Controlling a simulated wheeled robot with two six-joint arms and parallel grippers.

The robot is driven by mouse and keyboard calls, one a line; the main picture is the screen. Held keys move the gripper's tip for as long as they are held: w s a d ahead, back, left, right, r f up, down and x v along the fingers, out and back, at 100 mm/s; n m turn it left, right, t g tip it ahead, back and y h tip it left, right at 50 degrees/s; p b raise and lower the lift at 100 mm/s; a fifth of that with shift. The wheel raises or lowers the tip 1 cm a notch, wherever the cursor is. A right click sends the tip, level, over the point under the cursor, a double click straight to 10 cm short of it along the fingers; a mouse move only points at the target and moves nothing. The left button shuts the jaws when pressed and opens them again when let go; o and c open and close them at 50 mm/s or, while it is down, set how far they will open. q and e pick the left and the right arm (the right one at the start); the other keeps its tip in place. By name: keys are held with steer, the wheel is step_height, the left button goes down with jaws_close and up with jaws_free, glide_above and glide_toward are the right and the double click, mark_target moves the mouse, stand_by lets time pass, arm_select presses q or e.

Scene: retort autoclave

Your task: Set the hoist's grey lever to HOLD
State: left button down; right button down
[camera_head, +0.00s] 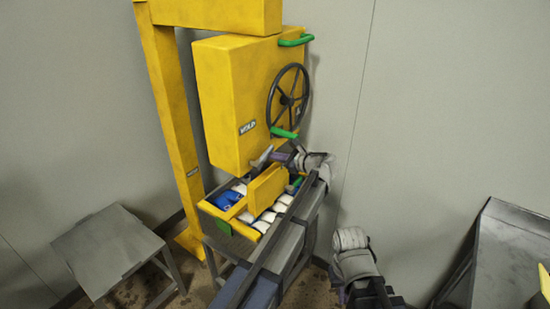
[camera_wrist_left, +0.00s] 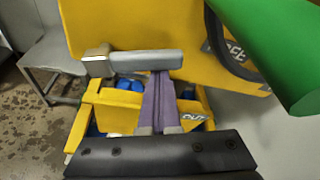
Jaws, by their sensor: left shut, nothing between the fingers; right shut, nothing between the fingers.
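The yellow hoist box (camera_head: 230,100) hangs from a yellow frame, with a black handwheel (camera_head: 288,95) on its face. The grey lever (camera_head: 262,156) sticks out low on the box. It lies about level across the left wrist view (camera_wrist_left: 145,63), with a squared block at its left end. My left gripper (camera_head: 277,157) is shut and empty. Its purple fingers (camera_wrist_left: 158,78) reach up to the lever's lower edge near its right end; I cannot tell whether they touch. The lever's markings are not readable. My right wrist shows at the bottom, but its fingers do not.
Green handles (camera_head: 295,41) (camera_head: 284,133) stick out above and below the handwheel. A yellow-rimmed crate (camera_head: 226,214) with blue and white packs sits below the box. A grey table (camera_head: 108,245) stands left; a metal surface (camera_head: 510,250) lies at right.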

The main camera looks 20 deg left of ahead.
arm_select(q)
steer(key=shift+s+a+r+n+t+p, duration=0.1)
steer(key=shift+s+r+n+t+p, duration=0.15)
steer(key=shift+r+n, duration=0.25)
steer(key=shift+s+a+r+n+t+p, duration=0.1)
steer(key=shift+r+n+t+p, duration=0.05)
steer(key=shift+r+n+t, duration=0.3)
steer(key=r+n, duration=0.1)
steer(key=s+n+t, duration=0.1)
steer(key=n, duration=0.1)
steer(key=shift+a+r, duration=0.15)
steer(key=shift+r, duration=0.2)
steer(key=shift+s+a+r+n+t+y+b, duration=0.2)
steer(key=shift+s+r+n+t, duration=0.15)
steer(key=shift+s+n, duration=0.35)
steer(key=shift+s+a+r+n+t+y+b, duration=0.15)
steer(key=shift+s+r+n+t, duration=0.2)
steer(key=shift+n, duration=0.65)
steer(key=shift+s+a+r+n+t+y+b, duration=0.1)
steer(key=shift+s+a+r+n+t+b, duration=0.1)
steer(key=shift+s+r+n, duration=0.5)
steer(key=shift+w+f, duration=0.1)
steer(key=shift+f, duration=0.1)
